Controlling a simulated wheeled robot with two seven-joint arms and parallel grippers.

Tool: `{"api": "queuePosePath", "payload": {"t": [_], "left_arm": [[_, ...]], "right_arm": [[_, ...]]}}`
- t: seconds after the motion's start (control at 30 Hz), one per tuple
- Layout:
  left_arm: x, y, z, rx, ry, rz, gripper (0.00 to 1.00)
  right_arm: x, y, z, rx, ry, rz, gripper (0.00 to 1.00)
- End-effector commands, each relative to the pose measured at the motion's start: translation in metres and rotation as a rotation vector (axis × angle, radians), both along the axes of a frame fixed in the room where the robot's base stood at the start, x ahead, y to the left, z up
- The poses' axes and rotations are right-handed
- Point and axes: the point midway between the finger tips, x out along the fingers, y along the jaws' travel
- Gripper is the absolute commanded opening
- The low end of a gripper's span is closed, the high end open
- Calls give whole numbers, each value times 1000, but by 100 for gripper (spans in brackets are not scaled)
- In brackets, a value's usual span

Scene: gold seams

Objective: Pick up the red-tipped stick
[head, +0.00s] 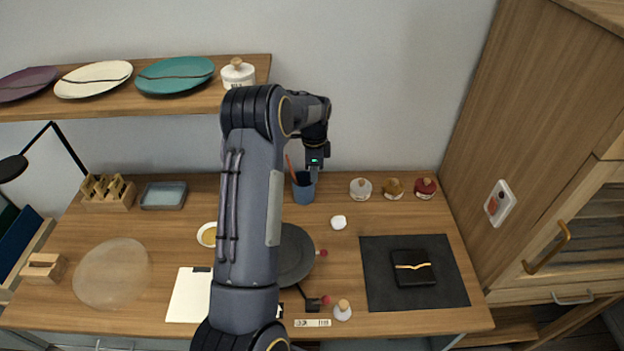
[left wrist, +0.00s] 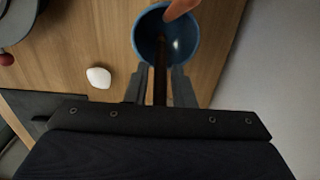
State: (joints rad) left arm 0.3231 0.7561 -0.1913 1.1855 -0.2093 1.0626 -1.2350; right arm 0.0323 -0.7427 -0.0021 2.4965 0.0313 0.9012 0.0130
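A blue cup (head: 304,193) stands at the back of the wooden table; it also shows at the top of the left wrist view (left wrist: 143,38). An orange-red stick (head: 291,168) leans out of it; its thick orange end shows in the left wrist view (left wrist: 181,8). A dark brown stick (left wrist: 160,70) runs from the cup between the fingers of my left gripper (left wrist: 160,88), with narrow gaps on both sides. My left gripper (head: 313,172) is open, pointing down at the cup. Red knobs show beside the dark plate (head: 322,252) and near the front edge (head: 326,299). My right gripper is out of view.
A dark round plate (head: 296,258) is partly hidden behind my left arm. A white lump (head: 338,222) lies near the cup. Several small jars (head: 361,188) stand at the back right. A black mat (head: 447,270) lies at the right. A shelf (head: 205,99) with plates hangs at the back left.

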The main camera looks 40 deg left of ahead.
Motion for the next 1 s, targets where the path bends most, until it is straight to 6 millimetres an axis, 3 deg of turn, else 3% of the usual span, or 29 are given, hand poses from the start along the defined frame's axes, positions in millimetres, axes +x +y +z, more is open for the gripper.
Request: {"api": "queuePosePath", "payload": {"t": [0.03, 0.17, 0.53, 0.7, 1.0], "left_arm": [[0, 0, 0, 0, 0, 0, 16], [0, 0, 0, 0, 0, 0, 0], [0, 0, 6, 1, -2, 0, 0], [1, 1, 35, 2, -5, 0, 0], [1, 0, 87, 1, -3, 0, 0]], "right_arm": [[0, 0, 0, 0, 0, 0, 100], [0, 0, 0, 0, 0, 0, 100], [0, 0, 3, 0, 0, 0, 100], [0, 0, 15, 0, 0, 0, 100], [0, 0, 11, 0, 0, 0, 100]]}}
